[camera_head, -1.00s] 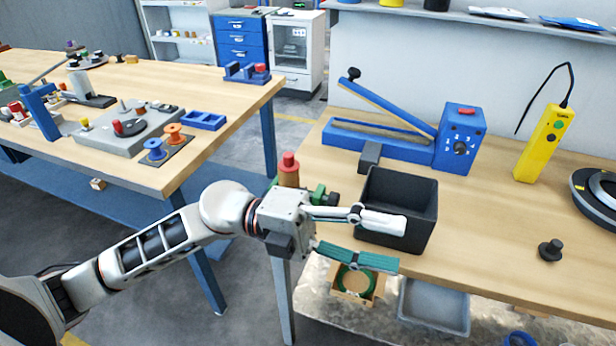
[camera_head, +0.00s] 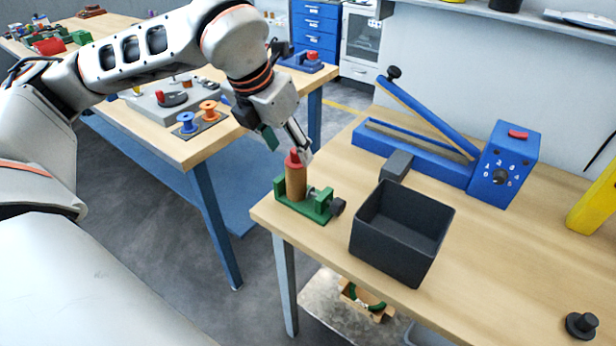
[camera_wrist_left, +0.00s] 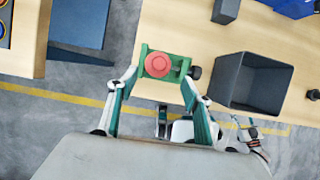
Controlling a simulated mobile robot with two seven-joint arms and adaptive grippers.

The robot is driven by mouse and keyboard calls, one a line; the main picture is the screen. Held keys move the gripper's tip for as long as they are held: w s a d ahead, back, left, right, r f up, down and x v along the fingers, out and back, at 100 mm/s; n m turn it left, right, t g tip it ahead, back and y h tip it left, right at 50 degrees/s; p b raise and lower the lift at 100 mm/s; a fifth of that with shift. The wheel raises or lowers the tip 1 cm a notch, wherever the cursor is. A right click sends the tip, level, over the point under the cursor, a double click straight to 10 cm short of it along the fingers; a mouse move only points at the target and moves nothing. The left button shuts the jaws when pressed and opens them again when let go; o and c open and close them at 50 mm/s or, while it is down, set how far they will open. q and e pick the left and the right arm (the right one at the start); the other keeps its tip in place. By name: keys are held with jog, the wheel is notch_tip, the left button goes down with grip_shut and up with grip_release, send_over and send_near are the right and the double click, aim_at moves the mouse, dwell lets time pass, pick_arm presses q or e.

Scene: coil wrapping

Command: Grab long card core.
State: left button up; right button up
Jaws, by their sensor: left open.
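The card core (camera_head: 297,184) is a brown upright cylinder with a red top, standing in a green holder (camera_head: 318,208) with a dark knob near the table's left corner. My left gripper (camera_head: 286,143) is open and tilted downward, with its fingertips close to the red top. In the left wrist view, the red top (camera_wrist_left: 158,64) shows from above, lying roughly between and just beyond the two open fingertips (camera_wrist_left: 157,80). The brown body is hidden there beneath the red top. I cannot tell whether a finger touches it. My right gripper is not clearly seen.
A black open bin (camera_head: 400,232) stands right of the holder. A blue lever device (camera_head: 415,155) lies behind it, and a dark knob-shaped piece (camera_head: 581,324) sits at the front right. A second table (camera_head: 165,148) with spools is at left. The middle right tabletop is clear.

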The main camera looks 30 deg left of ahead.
aim_at(297, 162)
pick_arm(q)
jog(key=shift+w+a, duration=0.15)
jog(key=x, duration=0.2)
jog(key=shift+w+a+f, duration=0.1)
jog(key=shift+a+f, duration=0.05)
jog(key=shift+f, duration=0.1)
jog(key=x, duration=0.5)
jog(key=shift+w+r, duration=0.15)
jog(key=shift+w, duration=0.25)
jog(key=c, duration=1.4)
